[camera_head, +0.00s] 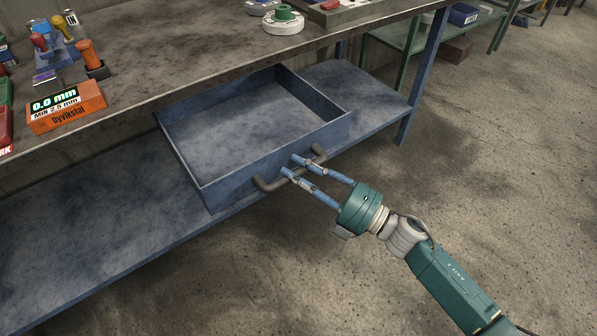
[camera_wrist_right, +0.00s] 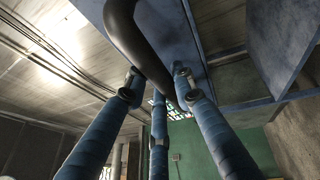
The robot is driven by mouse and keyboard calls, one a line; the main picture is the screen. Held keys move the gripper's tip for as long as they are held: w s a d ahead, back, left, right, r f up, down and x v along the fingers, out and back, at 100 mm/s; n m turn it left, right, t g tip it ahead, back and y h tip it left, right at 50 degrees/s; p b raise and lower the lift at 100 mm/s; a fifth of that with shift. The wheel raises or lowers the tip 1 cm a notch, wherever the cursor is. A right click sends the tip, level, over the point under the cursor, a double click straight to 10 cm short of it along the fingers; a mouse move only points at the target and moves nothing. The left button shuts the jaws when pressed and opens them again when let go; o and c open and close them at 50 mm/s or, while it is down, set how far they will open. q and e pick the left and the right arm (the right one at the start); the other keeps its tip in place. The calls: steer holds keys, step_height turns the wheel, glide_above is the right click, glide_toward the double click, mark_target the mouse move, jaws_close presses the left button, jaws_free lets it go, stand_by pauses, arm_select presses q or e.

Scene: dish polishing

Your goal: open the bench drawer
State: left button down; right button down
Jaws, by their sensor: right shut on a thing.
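The blue bench drawer (camera_head: 255,125) stands pulled out from under the bench top in the head view, and its inside looks empty. Its dark bar handle (camera_head: 268,184) runs along the front panel. My right gripper (camera_head: 305,166) is shut on the handle near its middle, with its blue fingers around the bar. In the right wrist view the handle (camera_wrist_right: 128,35) passes between the fingers (camera_wrist_right: 155,85), close to the drawer's blue front (camera_wrist_right: 170,30). My left gripper is not in view.
The worn bench top (camera_head: 190,60) holds an orange box (camera_head: 67,107), stamps (camera_head: 88,54) and a round green-and-white item (camera_head: 283,20). A blue lower shelf (camera_head: 80,245) lies below the drawer. A blue bench leg (camera_head: 422,75) stands at right. The concrete floor (camera_head: 500,160) at right is clear.

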steer(key=c, duration=1.5)
jaws_free()
steer(key=shift+w+d+f, duration=0.1)
steer(key=shift+o, duration=0.3)
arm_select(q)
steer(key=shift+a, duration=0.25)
arm_select(e)
steer(key=v, duration=1.2)
